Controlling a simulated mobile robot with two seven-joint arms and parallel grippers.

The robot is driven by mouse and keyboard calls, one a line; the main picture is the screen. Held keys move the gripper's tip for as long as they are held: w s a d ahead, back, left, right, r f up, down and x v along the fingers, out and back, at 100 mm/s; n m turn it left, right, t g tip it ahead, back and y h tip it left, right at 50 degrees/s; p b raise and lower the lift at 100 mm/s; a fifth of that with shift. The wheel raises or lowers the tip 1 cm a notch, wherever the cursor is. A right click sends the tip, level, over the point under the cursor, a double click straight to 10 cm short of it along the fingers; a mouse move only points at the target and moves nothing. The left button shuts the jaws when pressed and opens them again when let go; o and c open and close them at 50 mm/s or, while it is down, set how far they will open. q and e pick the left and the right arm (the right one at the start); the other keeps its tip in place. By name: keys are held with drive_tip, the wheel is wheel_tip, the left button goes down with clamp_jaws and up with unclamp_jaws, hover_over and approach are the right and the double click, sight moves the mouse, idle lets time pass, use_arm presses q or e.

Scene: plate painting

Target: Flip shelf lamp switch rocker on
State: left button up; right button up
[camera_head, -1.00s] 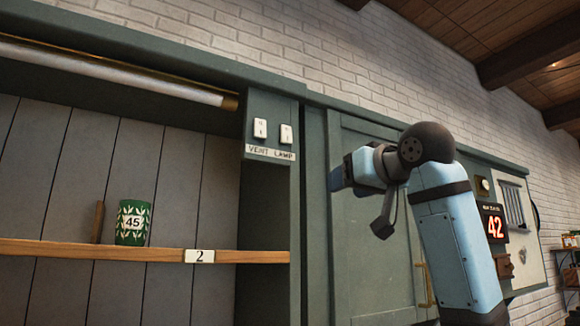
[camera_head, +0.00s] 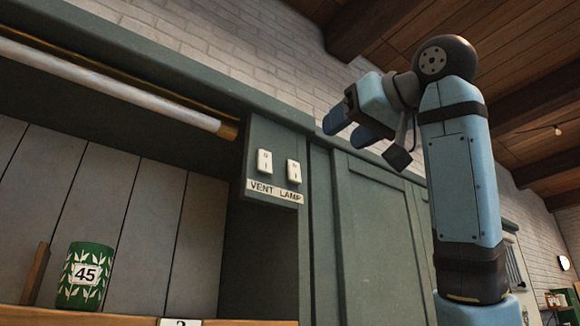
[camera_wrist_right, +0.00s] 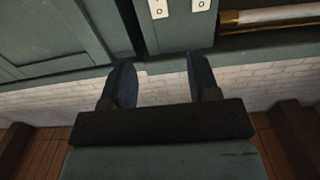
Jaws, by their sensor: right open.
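Two white rocker switches sit side by side on the green panel at the shelf's upper right, above a "VENT LAMP" label (camera_head: 275,191). The lamp switch (camera_head: 293,171) is the right one, above the word LAMP; the vent switch (camera_head: 265,162) is left of it. Which way the rockers are tipped is too small to tell. My right gripper (camera_head: 343,127) is open and empty, up and to the right of the switches and apart from them. In the right wrist view, its two fingers (camera_wrist_right: 158,85) are spread, with the lamp switch (camera_wrist_right: 158,8) at the top edge. My left gripper is not seen.
A pale lamp tube (camera_head: 120,90) runs under the cabinet top, left of the switch panel. Closed green cabinet doors (camera_head: 375,235) are to the right. The space before the switches looks clear.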

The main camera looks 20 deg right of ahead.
sight(295, 165)
drive_tip(key=p+x, duration=0.4)
drive_tip(key=x, duration=0.7)
drive_tip(key=shift+w+a, duration=0.1)
drive_tip(key=shift+w, duration=0.3)
drive_tip(key=shift+w+a+p, duration=0.1)
drive_tip(key=shift+w+p, duration=0.2)
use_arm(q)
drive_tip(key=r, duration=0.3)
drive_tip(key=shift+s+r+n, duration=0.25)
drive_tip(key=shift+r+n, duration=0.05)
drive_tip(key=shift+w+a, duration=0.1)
use_arm(e)
drive_tip(key=shift+w, duration=0.1)
